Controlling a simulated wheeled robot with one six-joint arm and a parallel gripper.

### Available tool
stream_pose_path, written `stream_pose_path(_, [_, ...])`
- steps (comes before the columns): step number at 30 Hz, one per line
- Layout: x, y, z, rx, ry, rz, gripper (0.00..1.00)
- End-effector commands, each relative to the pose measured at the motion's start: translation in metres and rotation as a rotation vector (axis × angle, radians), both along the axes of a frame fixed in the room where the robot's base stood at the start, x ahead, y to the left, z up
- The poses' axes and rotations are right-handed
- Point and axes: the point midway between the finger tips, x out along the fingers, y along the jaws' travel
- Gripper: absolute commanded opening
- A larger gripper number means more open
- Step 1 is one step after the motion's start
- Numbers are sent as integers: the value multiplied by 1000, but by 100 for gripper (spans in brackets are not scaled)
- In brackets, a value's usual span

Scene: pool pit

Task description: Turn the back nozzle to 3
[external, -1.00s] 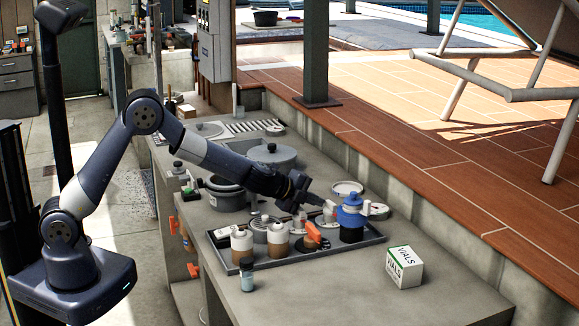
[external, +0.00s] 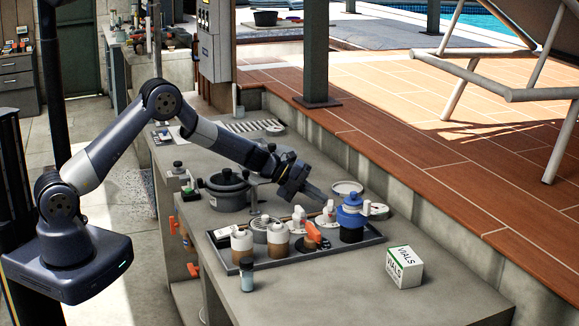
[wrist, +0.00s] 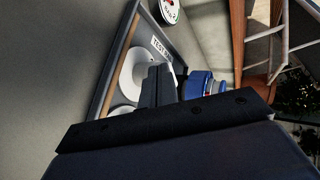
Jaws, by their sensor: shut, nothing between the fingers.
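Several small nozzles on round dials stand in a grey tray (external: 285,262) on the counter. One white nozzle (external: 298,215) is left of another white nozzle (external: 329,211), and an orange nozzle (external: 313,232) sits in front on a dark disc. I cannot tell for sure which is the back nozzle, and the dial numbers are too small to read. My gripper (external: 319,196) is shut and empty, just above and behind the white nozzles. In the wrist view its fingers (wrist: 158,85) cover part of a white dial (wrist: 134,66).
A blue-topped bottle (external: 350,218) stands close right of the nozzles. Two brown-and-white bottles, one of them at the tray's left front (external: 242,243), stand nearby. A lidded grey pot (external: 226,192) is left of my gripper. A VIALS box (external: 404,267) is at the right.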

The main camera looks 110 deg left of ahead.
Motion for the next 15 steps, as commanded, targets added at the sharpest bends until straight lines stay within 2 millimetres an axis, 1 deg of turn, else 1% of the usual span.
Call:
stream_pose_path(1, [0,3,7,-2,1,-37,0])
stream_pose_path(4, [1,5,2,-1,2,-79,0])
stream_pose_path(15, [6,15,-1,-1,2,-79,0])
